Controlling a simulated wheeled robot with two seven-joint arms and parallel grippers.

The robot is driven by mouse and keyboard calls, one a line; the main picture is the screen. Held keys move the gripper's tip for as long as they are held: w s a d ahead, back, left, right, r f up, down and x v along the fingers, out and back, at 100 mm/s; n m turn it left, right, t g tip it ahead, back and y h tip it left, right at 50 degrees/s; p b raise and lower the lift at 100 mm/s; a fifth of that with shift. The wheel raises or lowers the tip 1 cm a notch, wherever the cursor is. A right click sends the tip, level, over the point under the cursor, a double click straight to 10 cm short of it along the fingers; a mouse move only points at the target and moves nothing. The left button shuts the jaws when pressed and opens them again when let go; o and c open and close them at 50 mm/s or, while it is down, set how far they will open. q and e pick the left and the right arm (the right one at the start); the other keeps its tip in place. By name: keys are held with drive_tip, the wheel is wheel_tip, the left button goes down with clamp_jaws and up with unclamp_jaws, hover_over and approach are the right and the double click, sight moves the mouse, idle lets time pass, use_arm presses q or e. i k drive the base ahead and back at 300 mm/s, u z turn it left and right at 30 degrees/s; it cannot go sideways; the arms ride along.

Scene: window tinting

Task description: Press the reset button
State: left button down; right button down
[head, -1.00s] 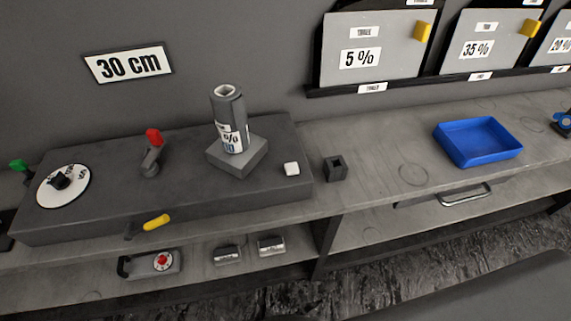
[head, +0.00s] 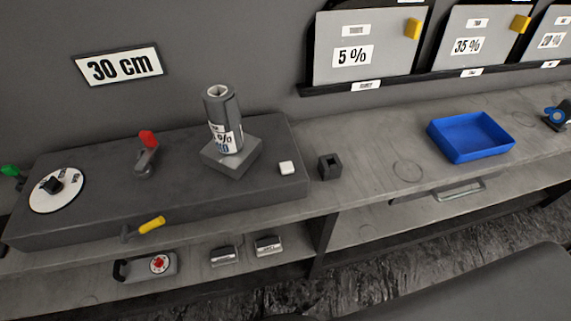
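A round red knob or button (head: 159,264) is on a dark handled box on the shelf below, set in a pale disc with markings too small to read. I cannot tell from labels which one is the reset button. Neither of my grippers is in view, and nothing covers the white button.
Right are a small black holder (head: 330,167) and a blue tray (head: 470,137). The worktop (head: 375,165) between is mostly clear.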

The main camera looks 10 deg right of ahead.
sight(287, 168)
drive_tip(key=z, duration=0.9)
drive_tip(key=k, duration=0.95)
drive_tip(key=u, duration=1.55)
